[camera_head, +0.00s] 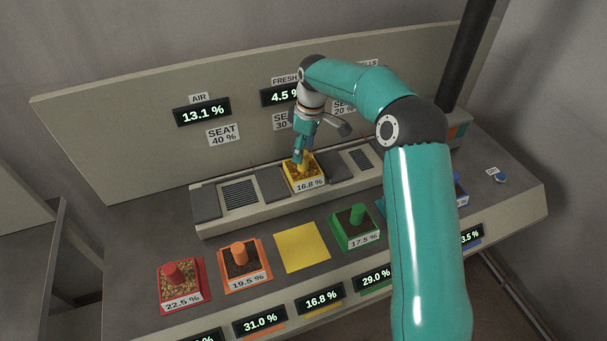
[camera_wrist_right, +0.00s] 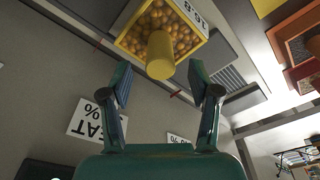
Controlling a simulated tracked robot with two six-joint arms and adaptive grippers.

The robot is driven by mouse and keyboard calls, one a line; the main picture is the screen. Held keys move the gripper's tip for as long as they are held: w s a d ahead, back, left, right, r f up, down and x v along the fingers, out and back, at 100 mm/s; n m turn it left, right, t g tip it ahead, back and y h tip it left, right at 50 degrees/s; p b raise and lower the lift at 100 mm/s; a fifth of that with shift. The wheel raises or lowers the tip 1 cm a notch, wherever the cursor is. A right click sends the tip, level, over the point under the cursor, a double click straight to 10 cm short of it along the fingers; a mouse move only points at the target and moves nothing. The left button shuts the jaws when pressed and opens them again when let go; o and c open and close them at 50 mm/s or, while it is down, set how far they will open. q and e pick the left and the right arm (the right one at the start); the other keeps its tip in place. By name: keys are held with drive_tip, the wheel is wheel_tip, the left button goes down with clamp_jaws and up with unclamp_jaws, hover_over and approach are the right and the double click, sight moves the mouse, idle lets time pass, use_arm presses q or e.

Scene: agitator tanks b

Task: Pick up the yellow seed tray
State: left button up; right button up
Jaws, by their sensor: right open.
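The yellow seed tray (camera_head: 314,180), labelled 16.8 %, sits on the raised grey ledge in the head view. It holds round yellow-brown seeds and has an upright yellow post. My right gripper (camera_head: 302,152) is just above it, pointing down. In the right wrist view the tray (camera_wrist_right: 126,42) is at the top, and its post (camera_wrist_right: 160,55) reaches toward the gap between the open fingers (camera_wrist_right: 160,80). Gaps show on both sides of the post. I cannot tell how deep the post is between the fingertips. My left gripper is not in view.
A bare yellow pad (camera_head: 302,247) lies on the lower bench between the orange tray (camera_head: 243,262) and the green tray (camera_head: 356,228). A red tray (camera_head: 181,284) is at the left. The ledge (camera_head: 215,228) has vents beside the yellow tray. A panel (camera_head: 120,130) rises behind.

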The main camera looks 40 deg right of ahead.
sight(303, 165)
wheel_tip(303, 165, down, 4)
drive_tip(key=shift+w+r+b, duration=0.15)
drive_tip(key=shift+r+b, duration=0.1)
drive_tip(key=shift+b, duration=0.65)
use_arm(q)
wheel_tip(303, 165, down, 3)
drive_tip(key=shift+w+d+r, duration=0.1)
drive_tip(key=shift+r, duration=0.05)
use_arm(e)
drive_tip(key=shift+a+r, duration=0.1)
drive_tip(key=shift+r, duration=0.05)
clamp_jaws()
